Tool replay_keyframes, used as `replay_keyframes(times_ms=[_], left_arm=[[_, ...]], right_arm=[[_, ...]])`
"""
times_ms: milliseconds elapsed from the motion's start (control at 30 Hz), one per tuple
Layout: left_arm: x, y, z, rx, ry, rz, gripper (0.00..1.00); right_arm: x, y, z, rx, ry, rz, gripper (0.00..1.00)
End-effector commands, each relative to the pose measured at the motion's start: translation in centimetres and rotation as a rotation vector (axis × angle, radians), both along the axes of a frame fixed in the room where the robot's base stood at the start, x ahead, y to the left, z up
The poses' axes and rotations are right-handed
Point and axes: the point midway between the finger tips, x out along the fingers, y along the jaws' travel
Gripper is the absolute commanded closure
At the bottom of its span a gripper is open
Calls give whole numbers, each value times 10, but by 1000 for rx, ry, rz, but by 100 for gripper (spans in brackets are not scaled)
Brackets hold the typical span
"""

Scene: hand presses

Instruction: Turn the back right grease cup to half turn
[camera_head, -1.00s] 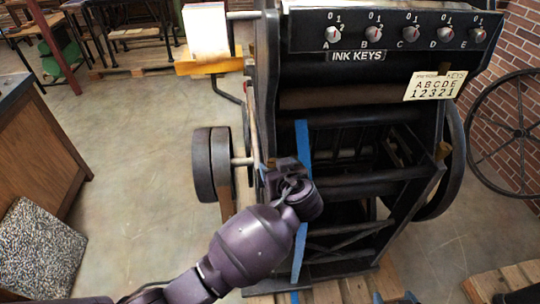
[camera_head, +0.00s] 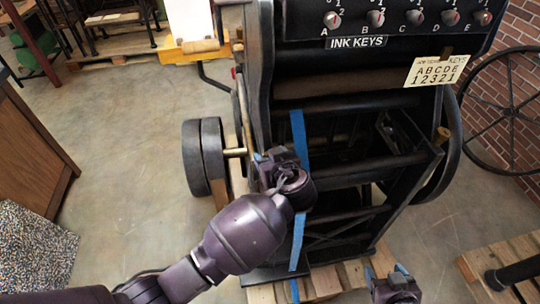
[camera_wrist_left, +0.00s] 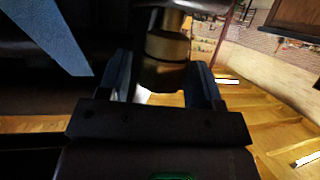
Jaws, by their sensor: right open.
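A brass, cup-like fitting (camera_wrist_left: 167,45) shows in the left wrist view, with a darker lower part. I cannot tell from its place alone whether it is the back right grease cup. My left gripper (camera_wrist_left: 160,78) has its two blue-tipped fingers on either side of it, close to its edges; whether they press on it is unclear. In the head view my left gripper (camera_head: 268,157) is at the left side of the black press (camera_head: 365,160), and its wrist hides the fitting. My right gripper (camera_head: 386,271) is open and empty at the bottom of the head view.
Ink key knobs (camera_head: 376,18) line the press top, above a card (camera_head: 437,71) reading ABCDE 12321. A blue strip (camera_head: 298,135) runs down the press front. Dark wheels (camera_head: 192,160) stand left of it, and a pallet (camera_head: 345,275) lies beneath.

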Motion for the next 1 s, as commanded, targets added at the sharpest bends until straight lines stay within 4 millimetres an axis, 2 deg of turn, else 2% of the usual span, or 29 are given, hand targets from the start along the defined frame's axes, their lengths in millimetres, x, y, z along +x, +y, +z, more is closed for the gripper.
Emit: replay_keyframes(times_ms=[33,233,433,800,1000], left_arm=[[0,0,0,0,0,0,49],[0,0,0,0,0,0,79],[0,1,-2,-1,4,-37,80],[0,1,-1,0,3,-248,80],[0,1,0,1,0,-273,80]], right_arm=[[0,0,0,0,0,0,31],[0,0,0,0,0,0,31],[0,0,-2,0,-1,0,31],[2,0,0,0,-7,1,31],[3,0,1,0,-9,1,31]])
